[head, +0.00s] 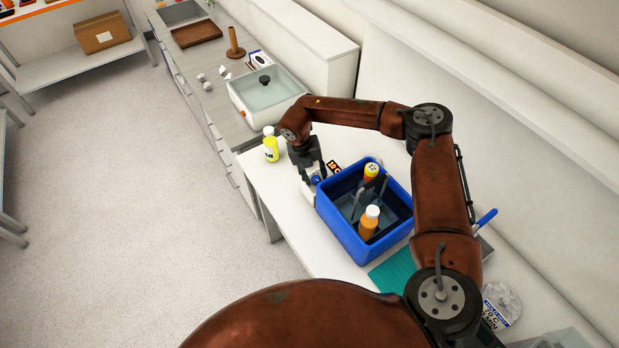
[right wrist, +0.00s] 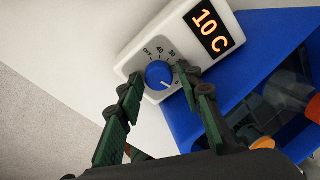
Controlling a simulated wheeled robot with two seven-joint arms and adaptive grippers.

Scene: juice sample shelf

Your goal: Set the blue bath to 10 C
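The blue bath (head: 348,237) stands on the white bench and holds bottles. Its white control box (right wrist: 136,62) has a display (right wrist: 210,24) reading 10 C. The display (head: 334,167) also shows in the head view. The blue knob (right wrist: 159,75) is on the box, with OFF, 40 and 30 legible around it; its white pointer mark faces the lower right. My right gripper (right wrist: 160,79) is open, with a fingertip on either side of the knob. A gap shows at the left finger; contact at the right finger is unclear. My left gripper is not in view.
An orange-juice bottle (head: 368,223) and a yellow-capped bottle (head: 371,172) stand in the bath. A yellow bottle (head: 271,145) stands near the bench edge. A clear-sided tank (head: 266,88) is on the counter behind. A teal mat (head: 392,270) lies in front.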

